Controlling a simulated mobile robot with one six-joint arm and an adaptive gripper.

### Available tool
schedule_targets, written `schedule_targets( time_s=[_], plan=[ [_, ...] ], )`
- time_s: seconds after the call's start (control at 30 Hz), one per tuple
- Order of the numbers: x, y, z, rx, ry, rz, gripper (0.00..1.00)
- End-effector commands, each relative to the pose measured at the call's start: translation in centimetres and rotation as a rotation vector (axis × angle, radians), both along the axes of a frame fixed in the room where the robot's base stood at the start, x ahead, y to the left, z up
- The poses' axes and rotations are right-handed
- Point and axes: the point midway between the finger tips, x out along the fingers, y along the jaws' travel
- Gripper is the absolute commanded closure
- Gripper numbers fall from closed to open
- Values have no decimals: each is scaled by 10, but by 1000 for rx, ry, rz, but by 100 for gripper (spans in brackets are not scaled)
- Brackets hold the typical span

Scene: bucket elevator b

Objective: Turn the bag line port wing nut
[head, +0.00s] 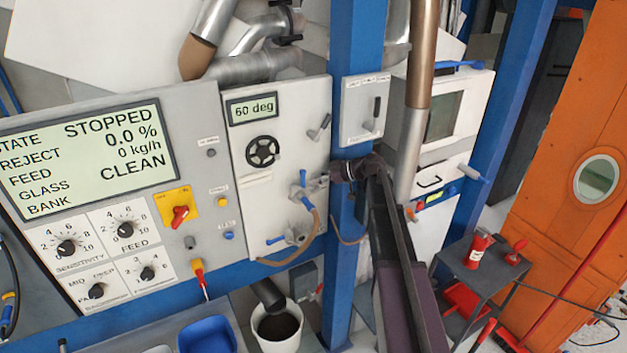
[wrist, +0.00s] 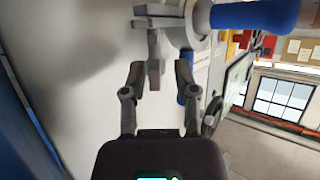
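A grey, flat-winged part that looks like the wing nut (wrist: 155,22) shows at the top of the wrist view, on a round grey fitting with a blue handle (wrist: 255,13). One wing points down toward my gripper (wrist: 160,70). The two fingers are apart, one on each side of that wing's line; I cannot tell if either touches it. In the head view my gripper (head: 324,181) is at the right edge of the white panel, beside a blue-handled fitting with a brown hose (head: 312,215). The nut itself is too small to make out there.
The white panel (head: 285,105) carries a black handwheel (head: 262,151) and a lower blue-handled valve (head: 292,237). A blue post (head: 345,285) stands close behind my wrist. A grey control panel (head: 215,190) is at the left, and a white bucket (head: 277,338) is below.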

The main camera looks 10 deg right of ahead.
Motion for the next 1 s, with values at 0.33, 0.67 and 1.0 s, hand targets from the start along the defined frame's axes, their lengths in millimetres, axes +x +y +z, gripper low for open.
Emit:
schedule_targets(
  time_s=[0.33, 0.67, 1.0],
  plan=[
    [-1, 8, 0, -1, 1, 2, 100],
    [-3, -3, -1, -2, 3, -4, 100],
    [-3, -4, -1, -2, 3, -18, 100]
  ],
)
